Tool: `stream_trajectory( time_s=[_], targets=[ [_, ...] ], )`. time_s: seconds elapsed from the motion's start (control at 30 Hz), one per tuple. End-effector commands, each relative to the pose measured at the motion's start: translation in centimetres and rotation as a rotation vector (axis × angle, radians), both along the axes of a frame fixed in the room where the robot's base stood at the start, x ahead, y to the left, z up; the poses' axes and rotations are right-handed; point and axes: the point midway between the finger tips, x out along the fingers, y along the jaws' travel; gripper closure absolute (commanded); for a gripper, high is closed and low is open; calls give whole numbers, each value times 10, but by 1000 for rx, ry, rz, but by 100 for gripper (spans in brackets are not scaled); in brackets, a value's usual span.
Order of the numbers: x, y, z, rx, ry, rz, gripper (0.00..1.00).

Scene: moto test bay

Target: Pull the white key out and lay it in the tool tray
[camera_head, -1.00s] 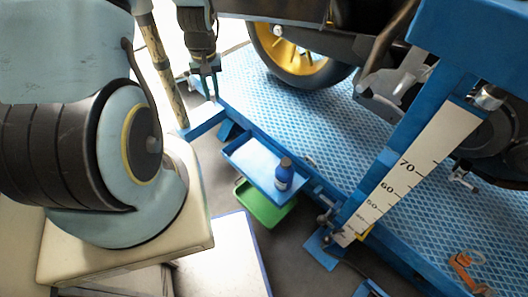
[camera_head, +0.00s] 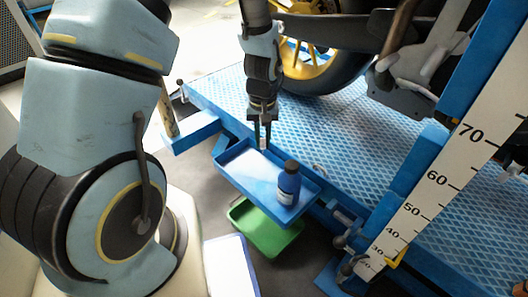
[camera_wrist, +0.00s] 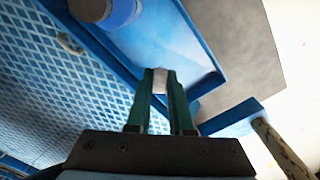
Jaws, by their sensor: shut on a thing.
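My gripper (camera_head: 263,136) points down over the far end of the blue tool tray (camera_head: 243,172). Its fingers are shut on the white key (camera_wrist: 160,79), which shows as a small pale piece between the fingertips in the wrist view. Most of the key is hidden by the fingers. In the head view, the key (camera_head: 263,143) is a tiny white spot at the tips. The tray's bare floor (camera_wrist: 180,40) lies beyond the fingertips in the wrist view. I cannot tell the exact height of the key above it.
A blue bottle with a dark cap (camera_head: 288,184) stands in the tray's near right part. A green tray (camera_head: 266,235) sits lower, beneath it. The blue patterned lift platform (camera_head: 330,140) runs alongside, with a yellow-rimmed wheel (camera_head: 318,72) behind. The tray's left part is clear.

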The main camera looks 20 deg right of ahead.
Motion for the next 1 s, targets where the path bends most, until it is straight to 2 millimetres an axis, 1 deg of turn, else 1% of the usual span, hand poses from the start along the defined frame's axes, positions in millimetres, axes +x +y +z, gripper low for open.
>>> stream_trajectory(
  time_s=[0.03, 0.23, 0.37, 0.9, 1.0],
  targets=[
    [-1, -2, -5, 0, -1, -2, 100],
    [-2, -3, -11, 0, 0, -4, 100],
    [-2, -3, -22, 0, 0, -4, 100],
    [-2, -3, -98, 0, 1, -4, 100],
    [-2, -3, -110, 0, 0, -4, 100]
  ],
)
